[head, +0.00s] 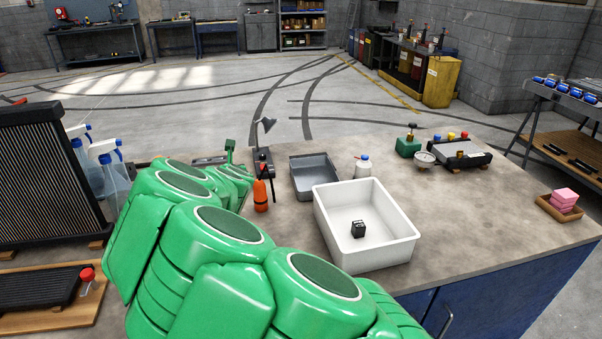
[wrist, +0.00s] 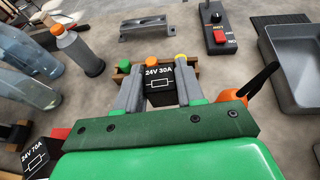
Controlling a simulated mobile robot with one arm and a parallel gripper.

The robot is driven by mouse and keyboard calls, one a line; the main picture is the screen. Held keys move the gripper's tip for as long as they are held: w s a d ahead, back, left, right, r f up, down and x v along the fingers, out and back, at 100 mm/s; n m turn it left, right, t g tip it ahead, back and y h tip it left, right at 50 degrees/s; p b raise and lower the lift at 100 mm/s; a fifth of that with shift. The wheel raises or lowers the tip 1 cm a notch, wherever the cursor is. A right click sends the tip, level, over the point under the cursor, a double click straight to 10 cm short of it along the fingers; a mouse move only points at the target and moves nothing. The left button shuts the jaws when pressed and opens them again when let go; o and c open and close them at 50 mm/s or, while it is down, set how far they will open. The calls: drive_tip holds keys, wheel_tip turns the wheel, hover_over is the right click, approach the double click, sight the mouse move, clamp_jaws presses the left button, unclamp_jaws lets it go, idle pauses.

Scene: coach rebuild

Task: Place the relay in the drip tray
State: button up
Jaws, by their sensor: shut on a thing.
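My gripper (wrist: 158,84) is shut on a black relay (wrist: 157,76) marked "24V 30A", with one grey finger on each side of it. A small wooden holder (wrist: 192,70) with coloured caps is right behind the relay; I cannot tell whether the relay is clear of it. In the head view my green arm hides the fingers and the held relay. The drip tray, a grey shallow tray (head: 327,186), lies empty on the bench, to the right of my gripper. Its near part also shows at the right of the wrist view (wrist: 290,90).
A white bin (head: 395,242) holding a small black block (head: 358,229) stands in front of the tray. Spray bottles (head: 112,175) stand at left.

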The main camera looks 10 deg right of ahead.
drive_tip(key=s+d+r, duration=0.2)
drive_tip(key=d+r, duration=0.1)
drive_tip(key=d, duration=0.4)
drive_tip(key=s+d+r+m+h, duration=0.1)
drive_tip(key=s+d+r, duration=0.15)
drive_tip(key=d, duration=0.55)
drive_tip(key=s+d+r, duration=0.2)
drive_tip(key=d, duration=0.5)
drive_tip(key=shift+w+d+f, duration=0.15)
drive_tip(key=shift+w+f, duration=2)
drive_tip(key=shift+w, duration=0.1)
drive_tip(key=shift+w+d+f, duration=0.15)
drive_tip(key=shift+w+f, duration=1.95)
drive_tip(key=shift+w, duration=0.1)
drive_tip(key=shift+w+d+f, duration=0.15)
drive_tip(key=shift+w+f, duration=2)
drive_tip(key=shift+w, duration=0.1)
drive_tip(key=shift+f, duration=0.6)
drive_tip(key=o, duration=1)
